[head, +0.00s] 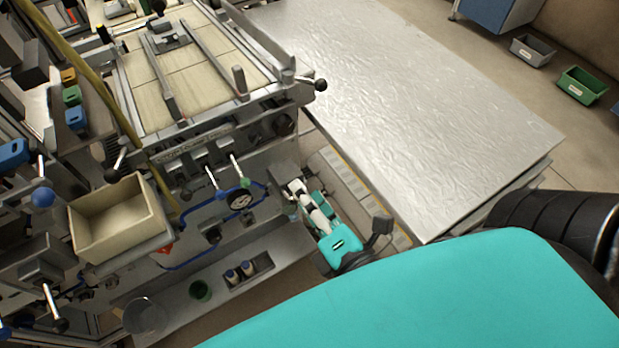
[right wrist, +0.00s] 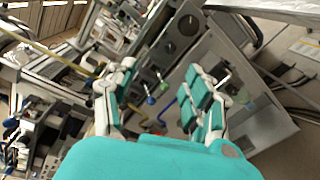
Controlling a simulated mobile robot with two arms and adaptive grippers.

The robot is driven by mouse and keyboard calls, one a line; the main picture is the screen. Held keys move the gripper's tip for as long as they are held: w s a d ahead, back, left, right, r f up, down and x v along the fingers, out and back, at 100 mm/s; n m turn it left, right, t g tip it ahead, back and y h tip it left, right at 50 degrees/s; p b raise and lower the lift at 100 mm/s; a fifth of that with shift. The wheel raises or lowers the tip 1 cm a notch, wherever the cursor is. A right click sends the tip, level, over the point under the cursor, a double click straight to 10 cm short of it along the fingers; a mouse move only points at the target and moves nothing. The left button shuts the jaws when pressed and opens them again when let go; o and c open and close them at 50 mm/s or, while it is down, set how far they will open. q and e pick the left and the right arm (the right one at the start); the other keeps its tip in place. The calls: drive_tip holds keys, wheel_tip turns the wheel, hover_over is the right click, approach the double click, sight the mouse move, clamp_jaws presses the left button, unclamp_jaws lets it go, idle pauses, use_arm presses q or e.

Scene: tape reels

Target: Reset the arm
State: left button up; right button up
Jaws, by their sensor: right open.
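My right gripper (head: 300,196), teal and white, hangs beside the right end of the machine (head: 215,180), close to its front panel. In the right wrist view the gripper (right wrist: 161,75) has its two fingers spread wide apart, with nothing between them. The machine's panel with knobs and coloured levers lies beyond the fingers. I cannot tell from these views whether the gripper touches the panel. My left gripper is in neither view.
A large metal-topped table (head: 400,100) stands right of the machine, with a narrow floor gap between them. A beige bin (head: 118,215) sits at the machine's front left. A grey bin (head: 532,50) and a green bin (head: 581,86) are at the far right.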

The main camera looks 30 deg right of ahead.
drive_tip(key=shift+s, duration=0.2)
idle(0.6)
drive_tip(key=s+f+m+g, duration=0.2)
drive_tip(key=f+m+g, duration=0.2)
drive_tip(key=f, duration=1.5)
drive_tip(key=s+f+m+g, duration=0.3)
drive_tip(key=f+g, duration=0.1)
drive_tip(key=f, duration=1.4)
drive_tip(key=s+d+f+m+g, duration=0.4)
drive_tip(key=s+f+m, duration=0.2)
drive_tip(key=s+f, duration=0.3)
drive_tip(key=s+d+f+m+g, duration=0.4)
drive_tip(key=s+f+m, duration=0.3)
drive_tip(key=f, duration=0.5)
drive_tip(key=shift+s+f, duration=0.35)
drive_tip(key=shift+s, duration=0.8)
